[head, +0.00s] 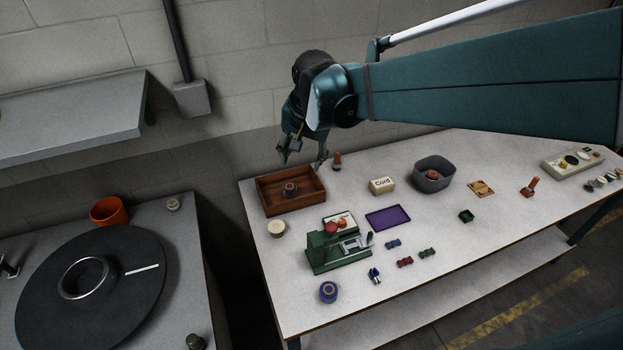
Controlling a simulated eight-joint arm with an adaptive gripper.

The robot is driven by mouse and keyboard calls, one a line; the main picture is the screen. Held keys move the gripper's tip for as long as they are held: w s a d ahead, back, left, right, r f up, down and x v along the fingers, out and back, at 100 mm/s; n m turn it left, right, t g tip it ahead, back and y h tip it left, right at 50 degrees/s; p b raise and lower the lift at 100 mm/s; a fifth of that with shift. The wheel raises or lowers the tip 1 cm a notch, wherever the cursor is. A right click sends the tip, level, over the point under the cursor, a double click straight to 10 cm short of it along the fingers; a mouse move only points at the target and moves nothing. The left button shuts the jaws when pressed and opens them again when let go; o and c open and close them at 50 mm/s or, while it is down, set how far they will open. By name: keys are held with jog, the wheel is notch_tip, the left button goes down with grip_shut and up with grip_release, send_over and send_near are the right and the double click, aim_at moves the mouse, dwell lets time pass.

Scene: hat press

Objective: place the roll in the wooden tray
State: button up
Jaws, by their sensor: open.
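The wooden tray (267,209) is a brown open box at the left back corner of the white table. A dark roll with a tan centre (290,189) lies inside it, on the tray floor. A blue roll with a tan centre (328,291) stands on the table near the front left edge. A cream round piece (276,229) sits just in front of the tray; I cannot tell if it is a roll. My gripper (302,160) is open and empty, its fingers pointing down above the tray's back edge.
A green press (322,256) stands in front of the tray, with a purple mat (388,217) to its right. A Cord box (382,186), a grey bin (433,178) and a stamp (337,161) stand farther back. Several small coloured pieces lie at the front.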

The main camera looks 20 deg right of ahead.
jog(key=s+n+t, duration=0.3)
jog(key=s+n, duration=0.4)
jog(key=s, duration=1.3)
jog(key=shift+a+r+n+t, duration=0.3)
jog(key=shift+r+n, duration=0.1)
jog(key=shift+r, duration=0.05)
